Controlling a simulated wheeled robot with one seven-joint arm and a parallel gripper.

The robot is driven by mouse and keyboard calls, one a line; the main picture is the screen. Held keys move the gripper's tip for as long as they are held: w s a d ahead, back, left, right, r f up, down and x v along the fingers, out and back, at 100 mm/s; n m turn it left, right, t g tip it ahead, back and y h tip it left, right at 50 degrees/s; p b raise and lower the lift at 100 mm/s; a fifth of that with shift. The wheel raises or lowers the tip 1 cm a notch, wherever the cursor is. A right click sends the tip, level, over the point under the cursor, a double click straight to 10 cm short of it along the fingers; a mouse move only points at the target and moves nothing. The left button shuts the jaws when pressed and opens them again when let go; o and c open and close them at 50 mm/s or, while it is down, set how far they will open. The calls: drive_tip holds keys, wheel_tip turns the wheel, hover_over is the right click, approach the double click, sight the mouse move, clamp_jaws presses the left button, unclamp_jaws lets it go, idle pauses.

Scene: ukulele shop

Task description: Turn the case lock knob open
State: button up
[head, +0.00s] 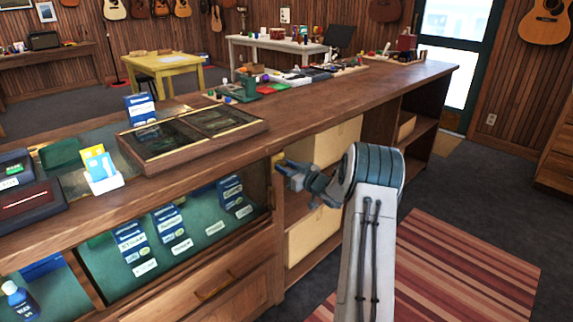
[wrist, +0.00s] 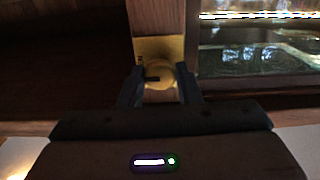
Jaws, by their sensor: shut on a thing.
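The case lock knob (wrist: 160,76) is a round brass knob on a square brass plate (wrist: 158,47), fixed to a wooden post of the display case. A dark slot or pointer shows on the knob's left part, lying about level. My gripper (wrist: 160,90) has one dark finger on each side of the knob and is shut on it. In the head view my gripper (head: 281,168) reaches the post at the right end of the glass case (head: 190,225). The knob is hidden there by my gripper, though a bit of the brass plate shows.
The wooden counter top (head: 330,110) runs above my gripper. A framed display box (head: 190,135) lies on it. Open shelves with pale bins (head: 313,238) stand just right of the post. The floor around the striped rug (head: 460,270) is clear.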

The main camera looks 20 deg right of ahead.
idle(0.3)
drive_tip(key=o, duration=1)
drive_tip(key=shift+c, duration=0.2)
drive_tip(key=shift+s+d, duration=0.1)
drive_tip(key=v, duration=1.3)
drive_tip(key=shift+s, duration=0.35)
